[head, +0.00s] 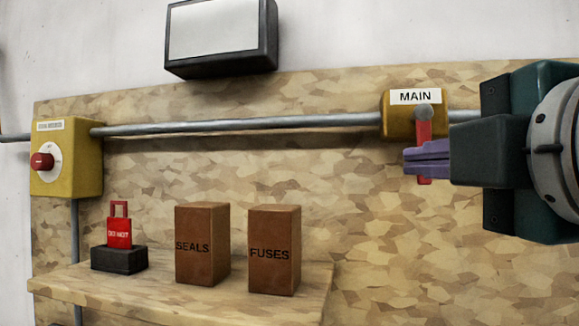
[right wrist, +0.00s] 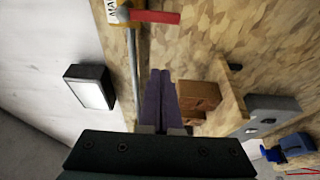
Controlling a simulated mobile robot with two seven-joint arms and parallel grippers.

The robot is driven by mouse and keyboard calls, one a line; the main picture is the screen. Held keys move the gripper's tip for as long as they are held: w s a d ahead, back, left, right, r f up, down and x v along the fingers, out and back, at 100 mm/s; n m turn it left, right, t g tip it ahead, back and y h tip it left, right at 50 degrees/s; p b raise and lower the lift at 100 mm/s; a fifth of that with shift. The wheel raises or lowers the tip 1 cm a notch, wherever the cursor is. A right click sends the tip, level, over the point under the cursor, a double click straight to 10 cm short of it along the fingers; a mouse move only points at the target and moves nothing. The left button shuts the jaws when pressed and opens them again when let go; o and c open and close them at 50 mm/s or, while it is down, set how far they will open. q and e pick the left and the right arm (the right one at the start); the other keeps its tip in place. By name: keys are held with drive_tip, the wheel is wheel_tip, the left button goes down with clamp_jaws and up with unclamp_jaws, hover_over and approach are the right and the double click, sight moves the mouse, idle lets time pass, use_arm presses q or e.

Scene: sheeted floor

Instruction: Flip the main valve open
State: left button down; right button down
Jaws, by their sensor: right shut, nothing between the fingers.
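The main valve is a yellow box (head: 398,122) labelled MAIN on the pipe, with a grey round pivot. Its red handle (head: 424,132) hangs straight down. My right gripper (head: 408,161) comes in from the right, its purple fingers shut and empty. In the head view the fingers cross in front of the handle's lower part and hide some of it. In the right wrist view the red handle (right wrist: 155,16) lies beyond and apart from the shut fingertips (right wrist: 160,73); whether they touch anything does not show. My left gripper is not in view.
A yellow box with a red knob (head: 42,161) is at the left. A shelf (head: 210,300) holds a red lockout tag (head: 119,234) on a black block, a SEALS box (head: 200,245) and a FUSES box (head: 273,250). A framed screen (head: 220,30) hangs above. The board below the valve is clear.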

sight(421, 145)
drive_tip(key=shift+s+d, duration=0.1)
drive_tip(key=w+d+p, duration=0.3)
drive_tip(key=w+p, duration=0.6)
drive_tip(key=shift+d, duration=0.15)
idle(0.4)
drive_tip(key=shift+f, duration=0.1)
